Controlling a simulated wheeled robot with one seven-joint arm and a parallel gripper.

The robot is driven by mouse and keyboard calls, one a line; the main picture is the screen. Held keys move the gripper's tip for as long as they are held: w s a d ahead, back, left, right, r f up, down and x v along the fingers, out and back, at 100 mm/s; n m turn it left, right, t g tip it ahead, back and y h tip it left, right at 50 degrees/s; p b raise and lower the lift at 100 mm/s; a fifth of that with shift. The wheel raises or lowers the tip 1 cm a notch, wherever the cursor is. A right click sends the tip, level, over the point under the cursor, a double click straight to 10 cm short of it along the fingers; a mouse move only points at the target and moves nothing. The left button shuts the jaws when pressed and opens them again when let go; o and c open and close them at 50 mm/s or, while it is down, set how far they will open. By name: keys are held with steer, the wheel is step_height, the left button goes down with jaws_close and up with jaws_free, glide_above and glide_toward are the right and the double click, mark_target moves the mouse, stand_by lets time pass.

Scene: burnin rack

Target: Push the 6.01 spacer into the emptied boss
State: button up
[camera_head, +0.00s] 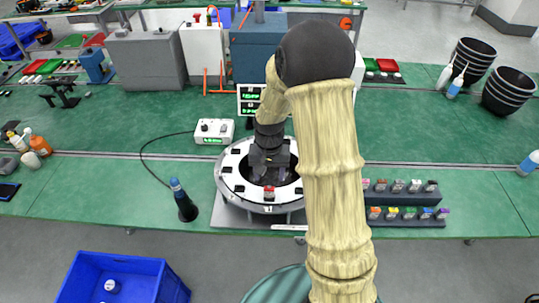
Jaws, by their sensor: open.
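A round white ring fixture (231,178) with several dark slots stands on the green bench, below the middle of the picture. My gripper (268,175) points down over the dark centre of this ring, towards its front side. It is open, and I see nothing held in it. A small red-topped piece (269,192) sits on the front of the ring, just below the gripper in the picture. Small coloured pieces stand in two dark racks (428,221) to the right. The size marks are too small to read, so I cannot tell which is the 6.01 spacer or which boss is empty.
A white control box (214,130) with a cable stands behind the ring. A blue-and-black tool (183,201) stands left of it. A blue bin (125,280) is on the floor at front left. My arm hides part of the bench right of the ring.

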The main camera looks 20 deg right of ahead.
mark_target(270, 190)
step_height(270, 190, up, 9)
steer(key=b, duration=0.1)
stand_by(0.7)
steer(key=shift+s, duration=0.1)
steer(key=c, duration=0.5)
steer(key=shift+s, duration=0.3)
steer(key=c, duration=0.3)
steer(key=s+n+t, duration=0.1)
steer(key=s, duration=0.3)
steer(key=s+n, duration=0.1)
steer(key=s, duration=0.4)
steer(key=s+n+t, duration=0.1)
steer(key=s, duration=0.4)
steer(key=shift+f+n+t, duration=0.3)
jaws_close()
steer(key=shift+w, duration=0.15)
steer(key=shift+w, duration=0.1)
